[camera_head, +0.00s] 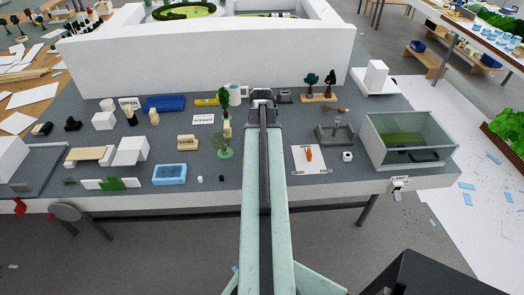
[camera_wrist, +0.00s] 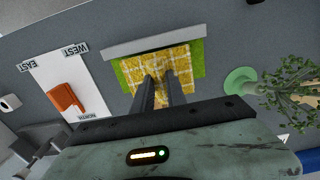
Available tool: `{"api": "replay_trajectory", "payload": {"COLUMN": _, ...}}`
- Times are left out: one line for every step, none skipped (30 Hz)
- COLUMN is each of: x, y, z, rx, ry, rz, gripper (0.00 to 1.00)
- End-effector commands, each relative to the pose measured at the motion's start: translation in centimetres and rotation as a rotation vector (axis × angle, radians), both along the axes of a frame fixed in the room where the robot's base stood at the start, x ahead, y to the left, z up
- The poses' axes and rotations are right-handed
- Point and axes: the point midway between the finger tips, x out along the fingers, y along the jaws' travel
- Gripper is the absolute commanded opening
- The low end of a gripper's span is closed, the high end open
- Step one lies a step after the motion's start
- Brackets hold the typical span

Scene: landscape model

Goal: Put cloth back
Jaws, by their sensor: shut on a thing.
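The yellow checked cloth (camera_wrist: 180,58) lies over a flat green piece (camera_wrist: 200,62) in the wrist view, with green edges showing on both sides. My gripper (camera_wrist: 159,82) reaches down onto the middle of the cloth, its two dark fingers close together and shut on it. In the head view my gripper (camera_head: 262,97) is at the end of my outstretched arm, over the grey table. The cloth is hidden behind my arm there.
A pale bar (camera_wrist: 165,38) runs along one edge of the green piece. An orange block on a white compass sheet (camera_wrist: 95,62) and a small tree (camera_wrist: 285,90) flank it. A white wall (camera_head: 200,60) rises behind; a glass box (camera_head: 410,140) stands right.

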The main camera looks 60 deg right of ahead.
Motion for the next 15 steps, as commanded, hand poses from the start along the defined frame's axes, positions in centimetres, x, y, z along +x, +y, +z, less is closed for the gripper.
{"api": "replay_trajectory", "payload": {"x": 0.00, "y": 0.00, "z": -0.02, "rx": 0.000, "ry": 0.000, "rz": 0.000, "gripper": 0.00}}
{"api": "replay_trajectory", "payload": {"x": 0.00, "y": 0.00, "z": -0.04, "rx": 0.000, "ry": 0.000, "rz": 0.000, "gripper": 0.00}}
{"api": "replay_trajectory", "payload": {"x": -0.01, "y": -0.01, "z": -0.08, "rx": 0.000, "ry": 0.000, "rz": 0.000, "gripper": 0.00}}
{"api": "replay_trajectory", "payload": {"x": 0.00, "y": 0.00, "z": -0.11, "rx": 0.000, "ry": 0.000, "rz": 0.000, "gripper": 0.00}}
{"api": "replay_trajectory", "payload": {"x": 0.00, "y": 0.00, "z": -0.15, "rx": 0.000, "ry": 0.000, "rz": 0.000, "gripper": 0.00}}
{"api": "replay_trajectory", "payload": {"x": 0.00, "y": 0.00, "z": -0.21, "rx": 0.000, "ry": 0.000, "rz": 0.000, "gripper": 0.00}}
{"api": "replay_trajectory", "payload": {"x": -0.01, "y": -0.01, "z": -0.25, "rx": 0.000, "ry": 0.000, "rz": 0.000, "gripper": 0.00}}
{"api": "replay_trajectory", "payload": {"x": -0.01, "y": -0.01, "z": -0.29, "rx": 0.000, "ry": 0.000, "rz": 0.000, "gripper": 0.00}}
{"api": "replay_trajectory", "payload": {"x": -0.01, "y": -0.01, "z": -0.34, "rx": 0.000, "ry": 0.000, "rz": 0.000, "gripper": 0.00}}
{"api": "replay_trajectory", "payload": {"x": -0.01, "y": -0.01, "z": -0.37, "rx": 0.000, "ry": 0.000, "rz": 0.000, "gripper": 0.00}}
{"api": "replay_trajectory", "payload": {"x": -0.01, "y": -0.01, "z": -0.41, "rx": 0.000, "ry": 0.000, "rz": 0.000, "gripper": 0.00}}
{"api": "replay_trajectory", "payload": {"x": -0.01, "y": -0.01, "z": -0.46, "rx": 0.000, "ry": 0.000, "rz": 0.000, "gripper": 0.00}}
{"api": "replay_trajectory", "payload": {"x": -0.01, "y": -0.01, "z": -0.50, "rx": 0.000, "ry": 0.000, "rz": 0.000, "gripper": 0.00}}
{"api": "replay_trajectory", "payload": {"x": -0.01, "y": -0.01, "z": -0.53, "rx": 0.000, "ry": 0.000, "rz": 0.000, "gripper": 0.00}}
{"api": "replay_trajectory", "payload": {"x": -0.01, "y": -0.01, "z": -0.53, "rx": 0.000, "ry": 0.000, "rz": 0.000, "gripper": 0.20}}
